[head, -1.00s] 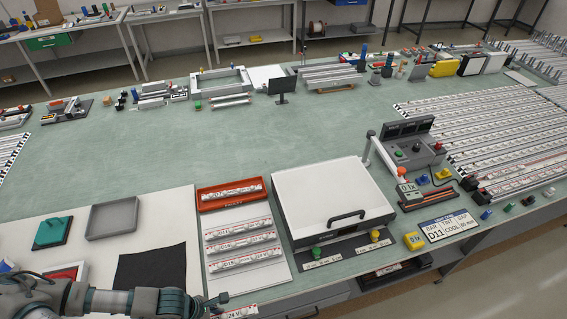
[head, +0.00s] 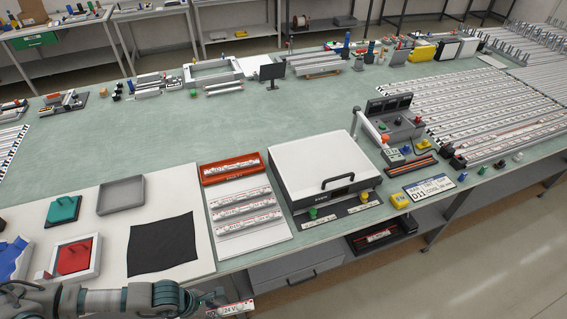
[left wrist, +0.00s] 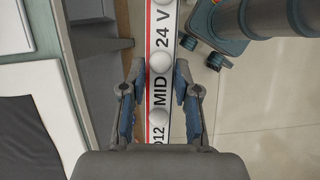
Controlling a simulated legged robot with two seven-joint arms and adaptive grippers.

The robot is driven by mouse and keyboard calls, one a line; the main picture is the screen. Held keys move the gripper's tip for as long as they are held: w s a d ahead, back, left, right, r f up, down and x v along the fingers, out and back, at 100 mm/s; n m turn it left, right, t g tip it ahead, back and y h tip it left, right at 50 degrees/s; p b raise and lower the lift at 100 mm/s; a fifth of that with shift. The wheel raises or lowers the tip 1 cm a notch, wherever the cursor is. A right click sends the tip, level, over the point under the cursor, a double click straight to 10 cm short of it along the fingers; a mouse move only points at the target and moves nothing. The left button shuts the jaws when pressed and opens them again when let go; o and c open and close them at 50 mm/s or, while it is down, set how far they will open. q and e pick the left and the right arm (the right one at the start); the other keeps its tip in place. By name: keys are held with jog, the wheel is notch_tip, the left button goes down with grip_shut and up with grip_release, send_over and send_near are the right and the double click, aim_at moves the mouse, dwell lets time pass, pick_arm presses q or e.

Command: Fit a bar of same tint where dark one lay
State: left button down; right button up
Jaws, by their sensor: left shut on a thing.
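My left gripper (head: 207,300) is low in the head view, near the table's front edge. In the left wrist view it (left wrist: 160,72) is shut on a white bar (left wrist: 161,100) with round pale domes, a red line and the print "24 V", "MID" and "D12". The bar's end (head: 236,308) shows in the head view. The lightbox (head: 322,168) has its white lid down, with a black handle; its inside is hidden. Several similar bars (head: 245,216) lie on a white sheet left of it. An orange tray (head: 205,181) holds another bar. My right gripper is not in view.
A sign (head: 430,188) reads "D11 COOL 30 mm". A control box (head: 398,128) stands behind it. A black cloth (head: 160,245), grey tray (head: 121,195), teal tool (head: 63,210) and red tool (head: 74,257) lie at left. The middle of the table is clear.

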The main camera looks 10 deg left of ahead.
pick_arm(q)
jog(key=w+d+r+m+g+y, duration=0.1)
jog(key=w+d+r+m+g, duration=0.1)
jog(key=w+m, duration=0.5)
jog(key=w+d+r+m+g+y+b, duration=0.1)
jog(key=w+r+m, duration=0.3)
jog(key=w+m, duration=0.4)
jog(key=w+d+r+m+g+y+b, duration=0.1)
jog(key=w+d+r+m+g+y, duration=0.1)
jog(key=w+m, duration=0.6)
jog(key=shift+w+d+r+g, duration=0.55)
jog(key=shift+w+d+g, duration=0.15)
jog(key=shift+w, duration=0.15)
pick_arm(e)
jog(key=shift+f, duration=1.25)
